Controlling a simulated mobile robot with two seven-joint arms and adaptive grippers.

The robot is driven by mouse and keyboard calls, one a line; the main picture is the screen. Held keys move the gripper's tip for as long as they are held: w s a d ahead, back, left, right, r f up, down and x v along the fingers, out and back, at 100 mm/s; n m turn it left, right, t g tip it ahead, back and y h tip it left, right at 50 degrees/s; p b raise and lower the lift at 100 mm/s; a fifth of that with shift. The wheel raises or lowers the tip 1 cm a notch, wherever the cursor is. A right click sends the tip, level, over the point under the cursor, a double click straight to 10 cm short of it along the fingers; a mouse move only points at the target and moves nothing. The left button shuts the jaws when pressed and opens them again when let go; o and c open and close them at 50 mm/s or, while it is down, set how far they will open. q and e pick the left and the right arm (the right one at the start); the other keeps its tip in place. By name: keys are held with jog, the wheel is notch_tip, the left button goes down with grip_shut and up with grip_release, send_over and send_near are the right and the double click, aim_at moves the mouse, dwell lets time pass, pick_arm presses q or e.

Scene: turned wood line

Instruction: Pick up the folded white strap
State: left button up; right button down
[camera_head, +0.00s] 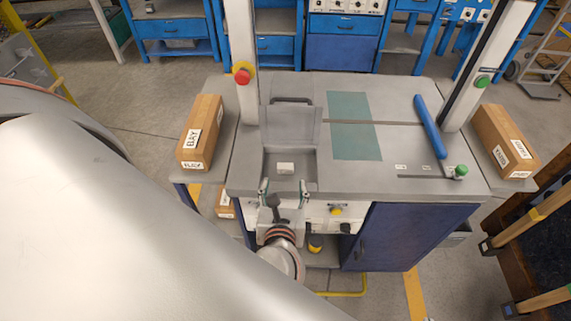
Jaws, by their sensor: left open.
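A small white object (285,168), which looks like the folded white strap, lies in the recessed grey tray (307,157) at the front left of the machine table. Its folds are too small to make out. My left gripper (283,187) is at the tray's front edge, just nearer than the white object. Its two fingers are spread apart, with nothing seen between them. The fingertips point towards the tray and appear apart from the white object. My right gripper is not in view.
A grey machine table (300,95) carries a green mat (352,125) and a blue bar (430,127). Upright posts stand at both sides of the table. Cardboard boxes sit on the left (200,135) and right (505,140) side shelves. Blue workbenches (175,27) line the back.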

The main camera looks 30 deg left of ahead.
aim_at(285, 166)
pick_arm(q)
jog(key=shift+w+f+n, duration=0.15)
jog(key=shift+f+n, duration=0.15)
jog(key=shift+f, duration=0.1)
jog(key=b+x, duration=0.1)
jog(key=x, duration=0.3)
jog(key=shift+w+a+f, duration=0.25)
jog(key=shift+f, duration=0.05)
jog(key=shift+w+a+f+b, duration=0.15)
jog(key=shift+w+a+b, duration=0.15)
jog(key=shift+w, duration=0.05)
jog(key=b+x, duration=0.1)
jog(key=x, duration=0.3)
jog(key=shift+w+a+f, duration=0.1)
jog(key=shift+w+f, duration=0.1)
jog(key=shift+w, duration=0.1)
jog(key=shift+w+a+f+b, duration=0.1)
jog(key=shift+w+a+b, duration=0.15)
jog(key=shift+w+b, duration=0.1)
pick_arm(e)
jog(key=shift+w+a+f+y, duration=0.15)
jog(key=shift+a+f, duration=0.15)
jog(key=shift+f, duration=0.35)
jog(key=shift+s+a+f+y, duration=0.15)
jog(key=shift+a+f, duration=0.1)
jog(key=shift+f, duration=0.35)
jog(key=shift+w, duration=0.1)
